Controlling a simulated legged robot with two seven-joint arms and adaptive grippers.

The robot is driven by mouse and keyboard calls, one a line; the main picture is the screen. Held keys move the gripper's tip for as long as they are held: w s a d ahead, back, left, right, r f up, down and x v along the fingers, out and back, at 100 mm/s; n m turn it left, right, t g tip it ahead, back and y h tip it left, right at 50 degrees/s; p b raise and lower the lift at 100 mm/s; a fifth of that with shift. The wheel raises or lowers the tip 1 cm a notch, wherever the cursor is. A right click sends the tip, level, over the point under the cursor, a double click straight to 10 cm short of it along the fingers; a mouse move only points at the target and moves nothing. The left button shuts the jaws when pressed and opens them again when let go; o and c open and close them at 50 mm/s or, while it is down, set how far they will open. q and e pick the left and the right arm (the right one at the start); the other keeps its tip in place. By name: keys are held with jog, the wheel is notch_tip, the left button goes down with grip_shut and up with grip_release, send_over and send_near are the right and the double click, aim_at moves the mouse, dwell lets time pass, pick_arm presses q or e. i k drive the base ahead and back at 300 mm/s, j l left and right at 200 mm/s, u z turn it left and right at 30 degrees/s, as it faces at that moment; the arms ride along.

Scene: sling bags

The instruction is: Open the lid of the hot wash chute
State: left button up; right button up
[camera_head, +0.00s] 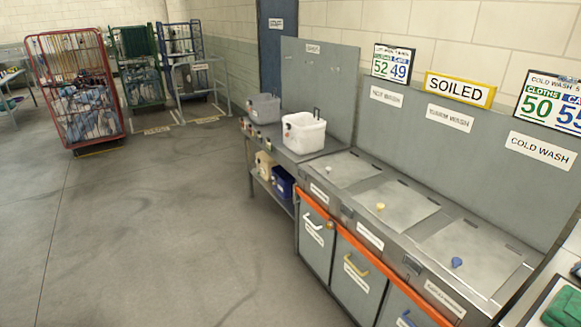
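The hot wash chute lid (347,172) is the leftmost of three flat metal lids in the steel counter. It lies shut and has a small white knob (328,168) near its front edge. A small label (386,96), which seems to read hot wash, is on the grey panel behind it. The middle lid (408,207) has a yellow knob (380,206), and the right lid (478,252) has a blue knob (456,262). Both also lie shut. Neither of my grippers shows in the head view.
A white bin (304,135) and a grey bin (263,107) stand on the bench left of the lids. An orange rail (345,232) runs along the counter front above the cabinet doors. Red (74,88) and green (138,65) cage carts stand far left. The left floor is clear.

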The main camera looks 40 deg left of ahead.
aim_at(345, 169)
jog(key=u, duration=0.9)
jog(key=z, duration=0.55)
jog(key=i+j+z, duration=0.3)
jog(key=j+z, duration=0.25)
jog(key=i+j+z, duration=0.15)
jog(key=j+z, duration=0.15)
jog(key=j, duration=0.15)
jog(key=i+j+z, duration=0.1)
jog(key=j+z, duration=0.2)
jog(key=j, duration=0.1)
